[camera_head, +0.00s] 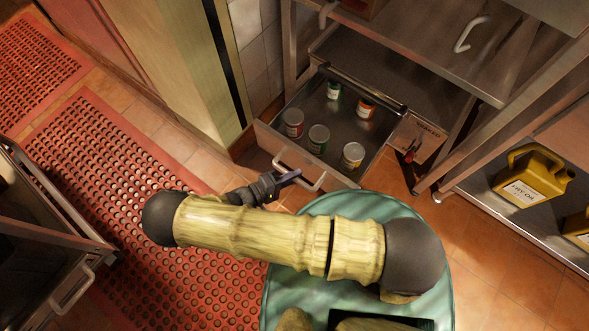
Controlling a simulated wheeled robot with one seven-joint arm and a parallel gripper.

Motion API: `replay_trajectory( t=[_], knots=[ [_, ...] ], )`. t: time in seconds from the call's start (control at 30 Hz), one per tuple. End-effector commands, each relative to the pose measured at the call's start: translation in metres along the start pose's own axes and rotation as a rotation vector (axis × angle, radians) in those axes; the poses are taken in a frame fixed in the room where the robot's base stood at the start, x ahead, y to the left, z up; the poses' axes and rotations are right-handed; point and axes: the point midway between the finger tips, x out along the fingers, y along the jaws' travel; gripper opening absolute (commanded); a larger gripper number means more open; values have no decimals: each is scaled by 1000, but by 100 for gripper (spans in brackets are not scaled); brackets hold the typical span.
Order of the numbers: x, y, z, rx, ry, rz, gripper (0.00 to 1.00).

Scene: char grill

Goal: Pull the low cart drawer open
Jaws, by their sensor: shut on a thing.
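The low cart drawer (268,137) is pulled out from under the steel cart, and its inside shows from above. My arm crosses the picture just below, and the fingertips are small and partly hard to make out.
A steel shelf at right holds yellow jugs (531,175). A red perforated mat (110,190) covers the floor at left. Another metal cart (45,250) stands at the lower left. A pale panel (185,60) and tiled wall stand left of the drawer.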

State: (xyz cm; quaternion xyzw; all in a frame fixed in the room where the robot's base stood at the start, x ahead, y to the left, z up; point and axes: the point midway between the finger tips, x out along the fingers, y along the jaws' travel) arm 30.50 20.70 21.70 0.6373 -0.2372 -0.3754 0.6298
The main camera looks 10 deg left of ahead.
Motion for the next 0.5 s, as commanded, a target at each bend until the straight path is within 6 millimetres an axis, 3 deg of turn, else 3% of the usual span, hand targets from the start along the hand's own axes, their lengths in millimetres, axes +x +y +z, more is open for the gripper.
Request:
replay_trajectory(
  t=[0.33, 0.37, 0.4, 0.43, 0.5],
  knots=[
    [-1, -1, 0, 2, 0, -3, 0],
    [-1, -1, 0, 2, 0, -3, 22],
    [-1, -1, -1, 2, 1, -3, 30],
    [-1, -1, 0, 2, 1, -3, 36],
    [-1, -1, 0, 1, 1, -2, 38]
  ],
)
